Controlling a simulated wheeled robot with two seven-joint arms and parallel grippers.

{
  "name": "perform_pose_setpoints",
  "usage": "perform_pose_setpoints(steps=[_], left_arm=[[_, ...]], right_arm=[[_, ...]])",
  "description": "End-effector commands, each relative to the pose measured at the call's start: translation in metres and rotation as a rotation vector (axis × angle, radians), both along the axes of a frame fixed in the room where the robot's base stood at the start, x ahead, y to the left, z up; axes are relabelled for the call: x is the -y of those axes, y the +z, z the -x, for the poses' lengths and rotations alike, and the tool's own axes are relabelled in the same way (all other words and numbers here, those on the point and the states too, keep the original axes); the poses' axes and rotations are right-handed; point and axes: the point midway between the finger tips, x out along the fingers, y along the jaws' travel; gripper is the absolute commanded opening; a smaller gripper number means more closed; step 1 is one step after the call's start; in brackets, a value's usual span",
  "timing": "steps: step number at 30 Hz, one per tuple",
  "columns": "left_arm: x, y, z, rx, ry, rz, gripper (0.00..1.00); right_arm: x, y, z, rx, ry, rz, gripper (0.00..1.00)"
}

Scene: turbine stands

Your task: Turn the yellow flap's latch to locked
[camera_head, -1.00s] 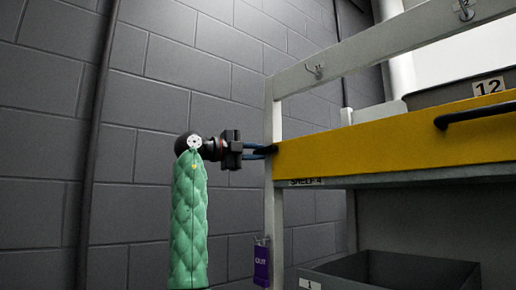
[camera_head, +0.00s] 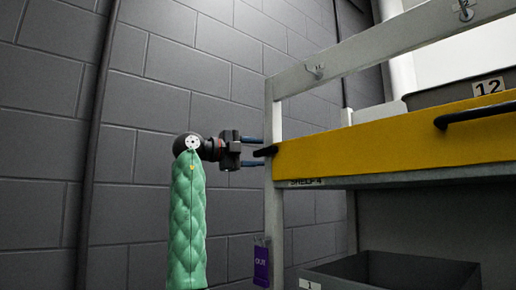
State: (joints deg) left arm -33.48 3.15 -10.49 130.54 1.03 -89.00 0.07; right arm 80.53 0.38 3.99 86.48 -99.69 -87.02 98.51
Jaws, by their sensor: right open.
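The yellow flap (camera_head: 390,143) runs along the front of the shelf as a long upright panel. Its small black latch (camera_head: 265,151) sits at the flap's left end by the post and points left, about level. My right gripper (camera_head: 255,151) is just left of the latch, with its two blue-grey fingers apart, one above the other. The latch's tip shows between the fingertips; I cannot tell whether they touch it. My left gripper is not in view.
A black handle (camera_head: 475,114) sticks out from the flap. The pale shelf post (camera_head: 274,215) carries a purple tag (camera_head: 262,264). A grey bin marked 12 (camera_head: 455,95) stands behind the flap, and a dark bin (camera_head: 400,272) stands below. A grey block wall is behind.

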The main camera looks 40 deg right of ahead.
Motion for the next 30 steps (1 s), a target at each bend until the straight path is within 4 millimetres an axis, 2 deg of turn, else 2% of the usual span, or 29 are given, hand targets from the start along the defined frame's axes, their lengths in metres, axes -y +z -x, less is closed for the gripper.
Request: perform_pose_setpoints(steps=[19, 30], left_arm=[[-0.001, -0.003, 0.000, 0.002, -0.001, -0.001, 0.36], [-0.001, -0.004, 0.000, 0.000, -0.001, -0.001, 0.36]], right_arm=[[-0.041, 0.000, 0.003, 0.001, 0.001, 0.000, 0.51], [-0.045, 0.000, 0.004, 0.001, 0.000, 0.000, 0.51]])
